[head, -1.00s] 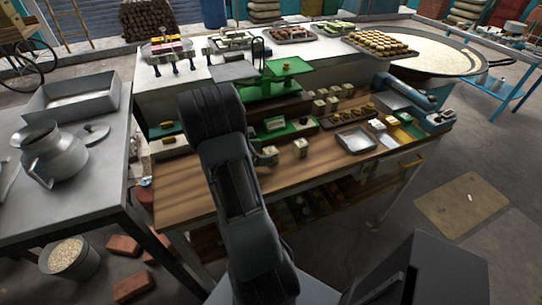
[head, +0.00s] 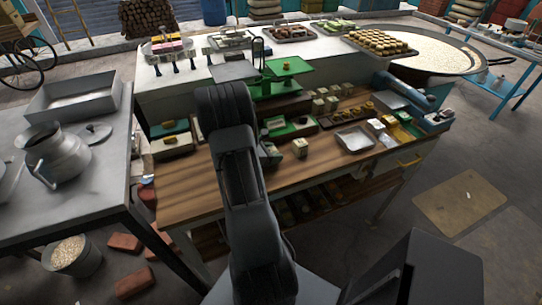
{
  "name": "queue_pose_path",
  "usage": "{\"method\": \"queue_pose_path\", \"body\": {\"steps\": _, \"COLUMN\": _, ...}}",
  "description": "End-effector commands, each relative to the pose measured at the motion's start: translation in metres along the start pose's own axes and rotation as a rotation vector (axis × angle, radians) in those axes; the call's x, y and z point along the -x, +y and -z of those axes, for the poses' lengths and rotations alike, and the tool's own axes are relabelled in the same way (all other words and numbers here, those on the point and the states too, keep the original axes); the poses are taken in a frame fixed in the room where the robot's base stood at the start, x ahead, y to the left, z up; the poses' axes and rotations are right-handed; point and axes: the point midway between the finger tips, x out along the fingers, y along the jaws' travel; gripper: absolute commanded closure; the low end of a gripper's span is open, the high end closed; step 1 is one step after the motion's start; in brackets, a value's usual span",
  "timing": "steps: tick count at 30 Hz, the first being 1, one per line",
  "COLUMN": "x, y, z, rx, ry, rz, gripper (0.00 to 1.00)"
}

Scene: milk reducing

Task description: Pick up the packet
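Several small pale packets stand on the wooden counter (head: 190,195). One packet (head: 301,148) stands alone near the middle of the counter, right of my arm. Another small block (head: 270,150), darker and greenish, sits to its left, close to my arm. More pale packets (head: 320,104) stand in a group further back. My dark arm rises in front of the counter and covers part of it. My gripper is hidden behind my own arm links, so its fingers and anything between them do not show.
A green weighing scale (head: 286,84) stands behind the arm. A wooden box (head: 172,146) is at the left. Bare counter lies in front. A grey table with a metal jug (head: 58,152) stands left.

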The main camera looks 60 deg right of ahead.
Motion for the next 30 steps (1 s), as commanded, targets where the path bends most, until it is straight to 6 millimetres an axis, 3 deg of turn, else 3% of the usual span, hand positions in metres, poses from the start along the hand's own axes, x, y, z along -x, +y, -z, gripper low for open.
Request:
{"method": "queue_pose_path", "body": {"steps": 10, "x": 0.000, "y": 0.000, "z": 0.000, "rx": 0.000, "ry": 0.000, "rz": 0.000, "gripper": 0.77}}
{"method": "queue_pose_path", "body": {"steps": 23, "x": 0.003, "y": 0.001, "z": -0.008, "rx": -0.003, "ry": -0.001, "rz": -0.001, "gripper": 0.78}}
{"method": "queue_pose_path", "body": {"steps": 28, "x": 0.013, "y": -0.001, "z": -0.032, "rx": -0.008, "ry": -0.002, "rz": -0.003, "gripper": 0.78}}
{"method": "queue_pose_path", "body": {"steps": 30, "x": 0.019, "y": -0.013, "z": -0.043, "rx": -0.005, "ry": -0.002, "rz": -0.002, "gripper": 0.78}}
